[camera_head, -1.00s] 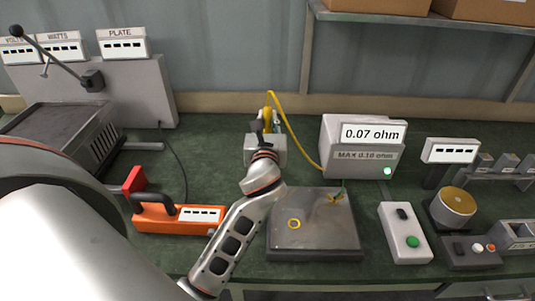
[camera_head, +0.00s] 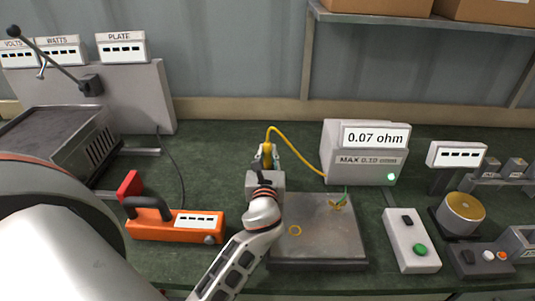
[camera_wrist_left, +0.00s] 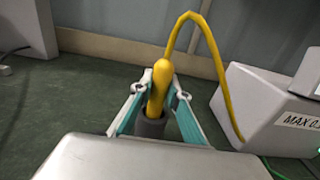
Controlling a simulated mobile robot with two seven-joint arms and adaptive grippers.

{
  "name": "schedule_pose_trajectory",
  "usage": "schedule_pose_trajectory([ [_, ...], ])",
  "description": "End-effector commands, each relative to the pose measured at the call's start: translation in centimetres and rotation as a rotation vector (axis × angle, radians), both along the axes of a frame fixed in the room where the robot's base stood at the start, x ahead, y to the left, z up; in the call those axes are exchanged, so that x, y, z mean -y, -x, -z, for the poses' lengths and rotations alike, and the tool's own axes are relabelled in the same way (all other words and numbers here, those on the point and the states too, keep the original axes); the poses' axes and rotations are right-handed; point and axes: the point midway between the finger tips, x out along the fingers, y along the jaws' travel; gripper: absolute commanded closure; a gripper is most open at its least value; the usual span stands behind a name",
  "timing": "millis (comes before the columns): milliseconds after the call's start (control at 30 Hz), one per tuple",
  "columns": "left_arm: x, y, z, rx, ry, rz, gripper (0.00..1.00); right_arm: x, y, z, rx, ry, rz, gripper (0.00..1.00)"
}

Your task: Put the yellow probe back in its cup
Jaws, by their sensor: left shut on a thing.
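My left gripper (camera_head: 266,155) is shut on the yellow probe (camera_wrist_left: 159,88), whose yellow cable arches over to the grey ohm meter (camera_head: 350,170). In the left wrist view the probe stands nearly upright between the two fingertips (camera_wrist_left: 163,95). A dark grey cup (camera_wrist_left: 151,128) shows directly under the probe, between the fingers. The probe's lower end meets the cup's mouth; how deep it sits is hidden. In the head view my gripper body covers the cup. My right gripper is not in view.
An orange clamp meter (camera_head: 175,226) lies to the left. A box with a green button (camera_head: 412,240) and a brass-topped cylinder (camera_head: 462,208) stand to the right.

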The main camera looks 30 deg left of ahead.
Motion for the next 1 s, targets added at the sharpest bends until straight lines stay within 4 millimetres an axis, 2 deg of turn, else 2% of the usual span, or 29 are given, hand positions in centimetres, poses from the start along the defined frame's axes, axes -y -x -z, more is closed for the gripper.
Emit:
schedule_pose_trajectory([
  [167, 0.0, 0.0, 0.3, 0.0, 0.0, 0.0, 1.0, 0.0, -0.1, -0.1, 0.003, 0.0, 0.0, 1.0],
  [200, 0.0, 0.0, 0.4, 0.0, 0.0, 0.0, 0.82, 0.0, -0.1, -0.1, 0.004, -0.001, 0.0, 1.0],
  [267, 0.0, 0.0, 0.3, 0.0, 0.0, 0.0, 0.67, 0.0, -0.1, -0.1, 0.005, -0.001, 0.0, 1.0],
  [700, 0.1, 0.2, -0.1, 0.0, 0.0, 0.0, 0.67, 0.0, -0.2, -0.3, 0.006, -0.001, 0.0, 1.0],
  [867, 1.4, 2.3, 0.1, -0.002, 0.001, 0.0, 0.67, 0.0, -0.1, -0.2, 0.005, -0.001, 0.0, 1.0],
  [1000, 2.9, 4.8, 0.1, -0.002, 0.002, 0.001, 0.67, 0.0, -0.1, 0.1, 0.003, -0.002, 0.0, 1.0],
])
